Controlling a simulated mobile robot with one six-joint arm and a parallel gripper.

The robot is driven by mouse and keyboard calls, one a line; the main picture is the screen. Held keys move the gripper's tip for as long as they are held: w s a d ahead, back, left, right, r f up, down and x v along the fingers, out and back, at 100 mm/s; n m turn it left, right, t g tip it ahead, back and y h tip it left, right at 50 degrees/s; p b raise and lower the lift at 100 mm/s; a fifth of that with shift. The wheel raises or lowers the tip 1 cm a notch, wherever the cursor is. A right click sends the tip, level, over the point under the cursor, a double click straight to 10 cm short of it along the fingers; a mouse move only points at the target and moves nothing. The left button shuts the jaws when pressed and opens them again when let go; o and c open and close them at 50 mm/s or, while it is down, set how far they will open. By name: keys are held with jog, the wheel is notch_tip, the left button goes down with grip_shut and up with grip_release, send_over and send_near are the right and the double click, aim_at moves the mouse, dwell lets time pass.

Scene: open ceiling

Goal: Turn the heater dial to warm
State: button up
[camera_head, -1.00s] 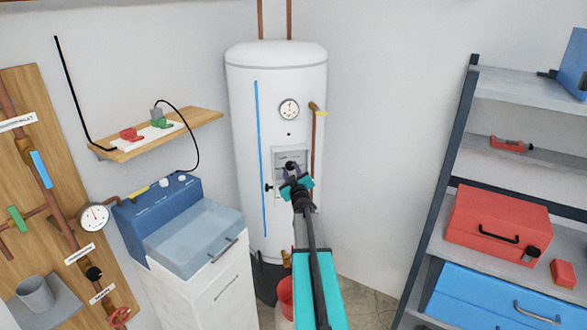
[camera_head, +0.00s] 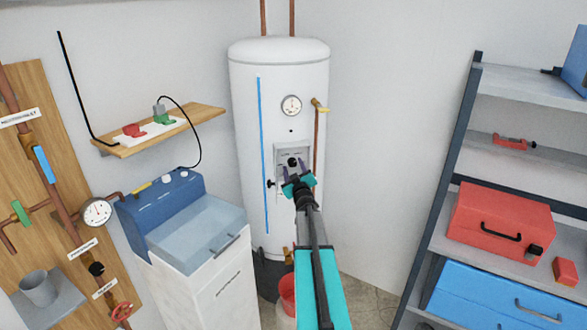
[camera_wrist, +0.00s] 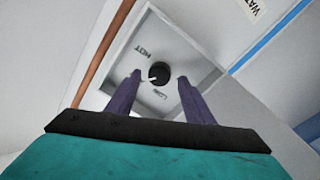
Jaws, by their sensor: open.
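The heater (camera_head: 279,85) is a tall white cylinder in the corner. Its black dial (camera_head: 293,162) sits on a pale square panel (camera_head: 280,150) low on its front. In the wrist view the dial (camera_wrist: 159,72) has a white pointer mark aimed down-left, between the "HOT" label (camera_wrist: 143,53) and the "LOW" label (camera_wrist: 160,95). Any other label is not visible. My gripper (camera_head: 296,172) is in front of the panel. In the wrist view its two purple fingers (camera_wrist: 160,83) are open, one on each side of the dial, with clear gaps; contact is not visible.
A gauge (camera_head: 291,105) and a brass valve with a copper pipe (camera_head: 318,106) are above and right of the panel. A small black valve (camera_head: 270,184) is at its left.

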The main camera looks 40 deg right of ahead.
jog(key=b+v, duration=0.3)
jog(key=v, duration=1)
jog(key=shift+b, duration=0.4)
jog(key=shift+a, duration=0.1)
dwell(0.4)
